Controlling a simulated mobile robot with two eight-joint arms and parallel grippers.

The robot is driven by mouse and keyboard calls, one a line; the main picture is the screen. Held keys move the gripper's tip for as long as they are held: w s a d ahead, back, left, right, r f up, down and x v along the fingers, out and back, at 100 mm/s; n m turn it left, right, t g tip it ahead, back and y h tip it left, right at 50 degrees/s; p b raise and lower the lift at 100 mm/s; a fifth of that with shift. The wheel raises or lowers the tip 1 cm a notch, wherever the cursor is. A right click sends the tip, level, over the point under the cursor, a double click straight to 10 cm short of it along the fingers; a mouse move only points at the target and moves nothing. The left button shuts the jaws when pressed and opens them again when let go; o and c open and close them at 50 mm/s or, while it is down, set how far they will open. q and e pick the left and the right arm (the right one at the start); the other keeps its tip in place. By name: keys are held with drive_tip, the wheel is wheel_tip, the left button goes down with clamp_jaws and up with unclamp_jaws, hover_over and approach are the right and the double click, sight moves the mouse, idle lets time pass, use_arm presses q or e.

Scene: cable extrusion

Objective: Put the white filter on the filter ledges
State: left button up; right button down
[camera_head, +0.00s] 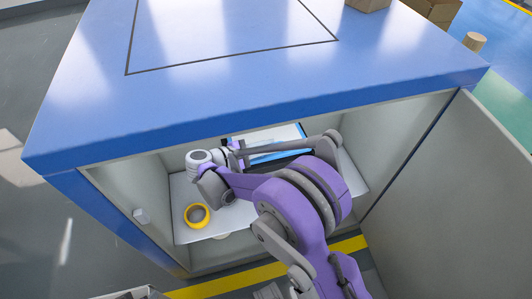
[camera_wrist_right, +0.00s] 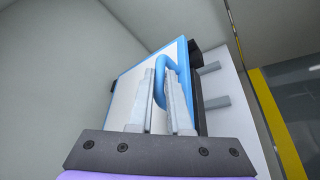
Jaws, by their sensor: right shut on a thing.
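The white filter (camera_head: 283,134) is a flat white panel with a blue frame, inside the open cabinet. In the right wrist view the filter (camera_wrist_right: 134,92) stands tilted, with a blue handle (camera_wrist_right: 160,66) on its face. My right gripper (camera_wrist_right: 163,92) is shut on this handle, one finger on each side. In the head view the right gripper (camera_head: 236,153) is partly hidden by my purple arm. Two grey pegs (camera_wrist_right: 215,102) stick out beside the filter's right edge; they may be the filter ledges. Whether the filter touches them is unclear. My left gripper is not in view.
The blue cabinet (camera_head: 240,95) has its grey door (camera_head: 460,200) open on the right. A yellow roll (camera_head: 201,226) lies on the light shelf (camera_head: 181,235) inside. The cabinet walls and top edge closely surround my right arm.

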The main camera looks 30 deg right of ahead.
sight(267, 156)
wheel_tip(267, 156, down, 4)
drive_tip(key=shift+r+b, duration=0.15)
drive_tip(key=shift+b, duration=0.25)
drive_tip(key=c, duration=0.8)
unclamp_jaws()
drive_tip(key=shift+c, duration=0.2)
drive_tip(key=shift+a+r, duration=0.1)
drive_tip(key=p+v, duration=0.1)
drive_tip(key=v, duration=1.1)
